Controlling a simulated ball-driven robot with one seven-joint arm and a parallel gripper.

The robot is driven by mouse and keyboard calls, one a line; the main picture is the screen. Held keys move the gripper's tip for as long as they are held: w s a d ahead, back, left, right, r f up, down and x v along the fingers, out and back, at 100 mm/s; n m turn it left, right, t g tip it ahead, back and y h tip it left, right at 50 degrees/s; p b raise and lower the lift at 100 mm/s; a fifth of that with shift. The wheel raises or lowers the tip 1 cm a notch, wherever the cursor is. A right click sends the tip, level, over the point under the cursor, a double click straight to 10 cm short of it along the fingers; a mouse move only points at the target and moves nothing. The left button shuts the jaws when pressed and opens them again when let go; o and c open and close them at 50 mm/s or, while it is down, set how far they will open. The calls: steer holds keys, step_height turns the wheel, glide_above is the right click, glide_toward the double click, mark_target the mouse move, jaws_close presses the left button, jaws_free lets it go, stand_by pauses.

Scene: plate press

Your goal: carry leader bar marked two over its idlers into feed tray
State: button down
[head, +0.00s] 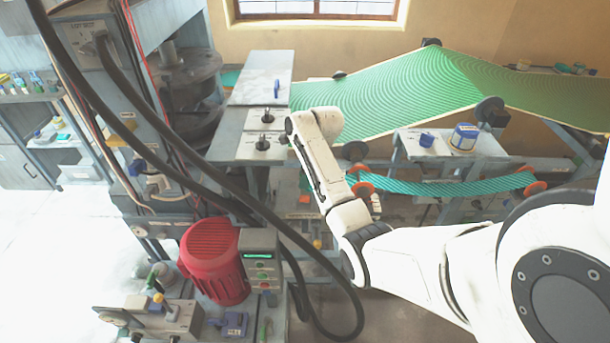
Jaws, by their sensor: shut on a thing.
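My white arm reaches in from the lower right, bends at an elbow and rises to a rounded wrist at the centre. My gripper is not visible; the arm hides whatever is beyond the wrist. I cannot make out a leader bar or a mark two. A wide green patterned web (390,92) rises over dark-ended idlers (490,110) at the right. A narrower teal web (450,188) sags between two orange-ended rollers (535,187). A flat grey-white table (262,78) stands at the web's left end, with a small blue handle on it; I cannot tell whether it is the feed tray.
A press frame (130,120) with thick black cables (150,130) stands left. A red motor (212,262) and a control box (260,262) with a green display sit below it. A side bench (425,150) holds a blue-white tin (464,137). Bright floor lies open at lower left.

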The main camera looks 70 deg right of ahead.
steer(key=shift+f, duration=0.5)
